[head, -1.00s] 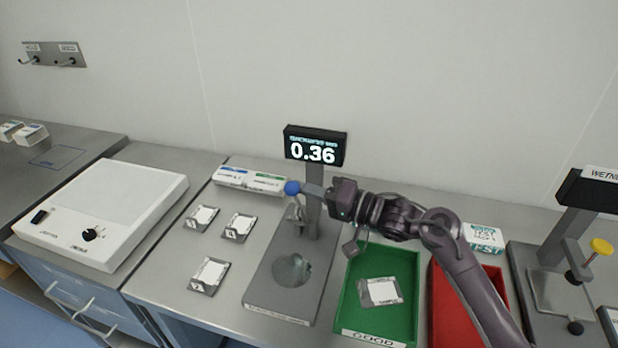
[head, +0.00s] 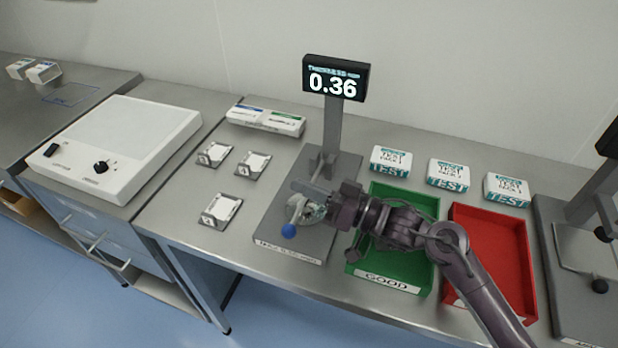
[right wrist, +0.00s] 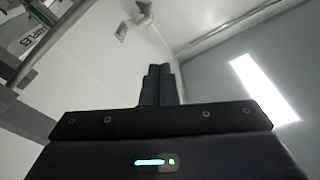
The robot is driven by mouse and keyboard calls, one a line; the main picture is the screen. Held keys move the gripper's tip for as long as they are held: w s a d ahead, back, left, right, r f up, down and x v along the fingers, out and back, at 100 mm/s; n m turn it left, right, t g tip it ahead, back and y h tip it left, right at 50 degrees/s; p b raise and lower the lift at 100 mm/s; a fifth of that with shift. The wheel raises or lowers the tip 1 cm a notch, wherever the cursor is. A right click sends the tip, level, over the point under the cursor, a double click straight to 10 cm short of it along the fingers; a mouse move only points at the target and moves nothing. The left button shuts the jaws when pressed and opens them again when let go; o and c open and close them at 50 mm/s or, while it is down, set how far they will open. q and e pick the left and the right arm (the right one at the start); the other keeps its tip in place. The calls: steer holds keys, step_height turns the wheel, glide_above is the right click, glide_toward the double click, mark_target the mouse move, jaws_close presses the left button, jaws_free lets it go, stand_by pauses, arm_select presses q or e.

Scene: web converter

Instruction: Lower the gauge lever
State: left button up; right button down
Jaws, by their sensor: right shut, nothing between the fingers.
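The thickness gauge has a display (head: 336,78) reading 0.36 on a grey post, above a grey base plate (head: 285,245). Its lever ends in a blue ball knob (head: 288,231), which sits low, near the front left of the base. My right gripper (head: 318,212) is over the gauge base, right of the knob and close to the lever. Whether it touches the lever I cannot tell. Its fingers also show in the right wrist view (right wrist: 158,85), pressed together and empty. The gripper hides part of the lever and base. My left gripper is not in view.
A green GOOD tray (head: 360,262) lies partly under my right arm, with a red tray (head: 490,245) beside it. Several white TEST packs (head: 390,161) stand behind them. Small labelled holders (head: 221,210) and a white light box (head: 115,150) are to the left.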

steer(key=shift+s+f, duration=0.1)
steer(key=shift+f, duration=0.15)
stand_by(0.4)
